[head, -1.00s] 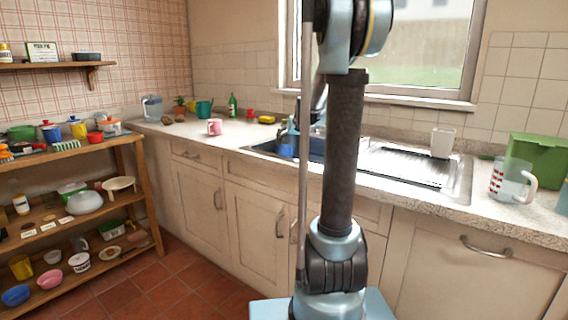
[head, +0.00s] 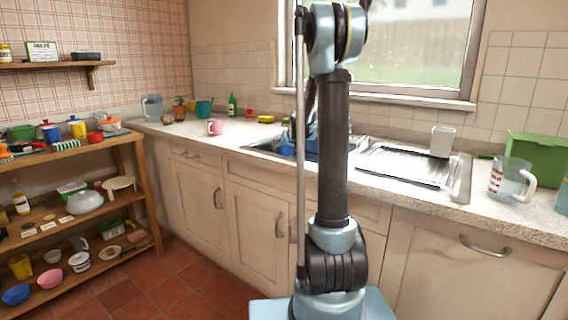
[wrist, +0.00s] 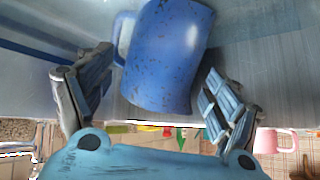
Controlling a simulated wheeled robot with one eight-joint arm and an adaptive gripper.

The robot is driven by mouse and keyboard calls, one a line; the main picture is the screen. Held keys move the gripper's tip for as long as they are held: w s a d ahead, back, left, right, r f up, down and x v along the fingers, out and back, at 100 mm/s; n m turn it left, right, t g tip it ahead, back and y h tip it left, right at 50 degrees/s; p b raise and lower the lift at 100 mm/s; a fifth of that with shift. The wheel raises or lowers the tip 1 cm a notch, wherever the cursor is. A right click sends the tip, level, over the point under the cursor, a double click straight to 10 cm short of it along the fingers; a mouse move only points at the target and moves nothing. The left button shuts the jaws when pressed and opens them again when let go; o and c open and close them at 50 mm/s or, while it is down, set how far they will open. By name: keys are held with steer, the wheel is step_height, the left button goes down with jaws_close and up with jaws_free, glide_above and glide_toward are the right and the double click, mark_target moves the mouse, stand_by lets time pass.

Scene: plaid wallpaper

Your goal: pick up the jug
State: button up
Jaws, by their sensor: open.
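A blue speckled jug (wrist: 168,55) with a handle on its left side fills the upper middle of the wrist view, inside the grey-blue sink. My gripper (wrist: 160,72) is open, with one finger on each side of the jug's body. The left finger is close to the handle side; I cannot tell whether either finger touches the jug. In the head view, a small blue part of the jug (head: 286,149) shows in the sink, left of my arm. My arm hides most of the gripper there.
The sink's drainboard (head: 405,165) lies right of my arm, with a white container (head: 442,141) behind it. A clear measuring jug (head: 511,180) and a green box (head: 540,158) stand at right. A pink mug (head: 214,127) stands on the counter left of the sink.

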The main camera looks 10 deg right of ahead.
steer(key=shift+x, duration=2.3)
steer(key=shift+s+f, duration=0.1)
steer(key=shift+s, duration=0.05)
steer(key=c, duration=1.5)
